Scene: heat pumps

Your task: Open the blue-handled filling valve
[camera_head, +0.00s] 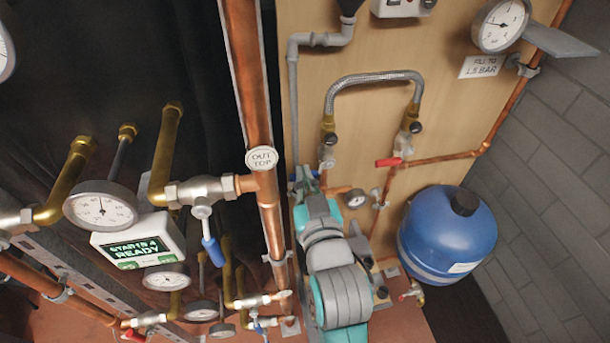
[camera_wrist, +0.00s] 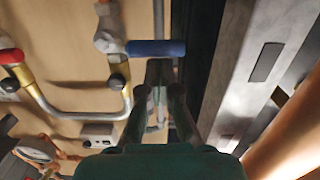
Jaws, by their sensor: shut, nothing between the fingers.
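The filling valve's blue handle (camera_wrist: 156,47) lies level across the upper middle of the wrist view, joined on its left to a grey metal valve body (camera_wrist: 108,40). My gripper (camera_wrist: 160,68) is shut and empty, its fingertips just below the handle's right part in that view. I cannot tell whether they touch it. In the head view, my teal and grey arm reaches up towards the board and hides most of this valve. Only bits of blue (camera_head: 315,173) show near my gripper's end.
A braided hose (camera_head: 370,80) loops above a red-handled valve (camera_head: 388,162). A blue tank (camera_head: 447,235) stands right of my arm. A thick copper pipe (camera_head: 250,80) runs close on the left. Another blue-handled valve (camera_head: 212,248) and several gauges are further left.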

